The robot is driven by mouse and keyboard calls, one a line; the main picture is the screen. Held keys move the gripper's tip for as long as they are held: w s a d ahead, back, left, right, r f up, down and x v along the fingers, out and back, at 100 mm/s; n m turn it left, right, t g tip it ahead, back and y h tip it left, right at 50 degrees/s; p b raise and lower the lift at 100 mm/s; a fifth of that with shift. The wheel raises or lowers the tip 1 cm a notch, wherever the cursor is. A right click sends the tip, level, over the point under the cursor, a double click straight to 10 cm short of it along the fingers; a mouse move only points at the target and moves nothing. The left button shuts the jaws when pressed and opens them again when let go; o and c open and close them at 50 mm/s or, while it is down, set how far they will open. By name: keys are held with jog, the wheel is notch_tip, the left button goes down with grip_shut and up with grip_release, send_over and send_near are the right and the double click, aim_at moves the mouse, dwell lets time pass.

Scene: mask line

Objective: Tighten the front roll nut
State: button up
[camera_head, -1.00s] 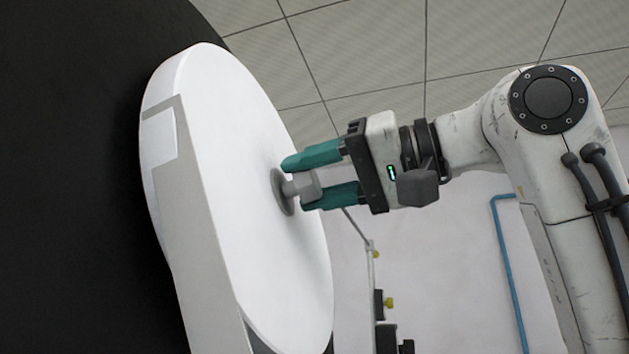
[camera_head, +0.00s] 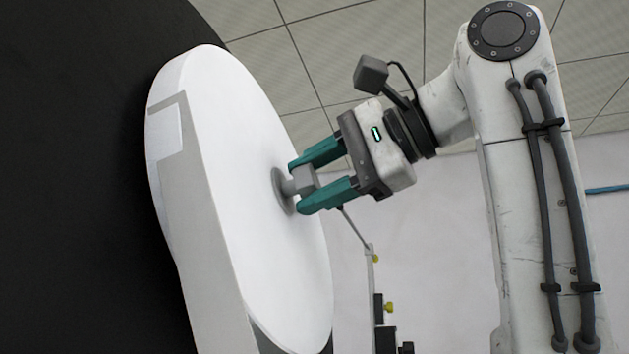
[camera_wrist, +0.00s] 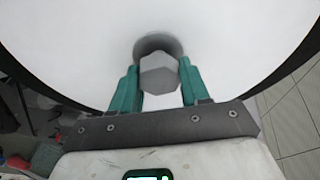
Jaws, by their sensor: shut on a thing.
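The front roll nut (camera_head: 304,180) is a grey hexagonal block on a short shaft with a round grey flange (camera_head: 281,190). It sits at the middle of the white disc face of the roll (camera_head: 255,200). My gripper (camera_head: 307,188) has teal fingers, one above and one below the nut, shut on its sides. In the wrist view the nut (camera_wrist: 159,74) lies between the two finger ends, its flat hexagonal face towards the camera. The flange behind it is partly hidden by the nut.
A thin metal rod and bracket with yellow knobs (camera_head: 388,307) stand below my gripper, to the right of the roll. A large black surface (camera_head: 80,180) fills the left side. A blue pipe (camera_head: 606,189) runs along the wall at right.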

jog(key=m+b, duration=0.2)
jog(key=m, duration=0.3)
jog(key=shift+d+f+g+h, duration=0.1)
jog(key=shift+g+h, duration=0.3)
dwell(0.4)
jog(key=o, duration=1)
jog(key=b+v, duration=0.3)
jog(key=v, duration=0.7)
jog(key=shift+s+d+r+b, duration=0.1)
jog(key=shift+d+r+b, duration=0.1)
jog(key=shift+d+b, duration=0.15)
jog(key=shift+s, duration=0.1)
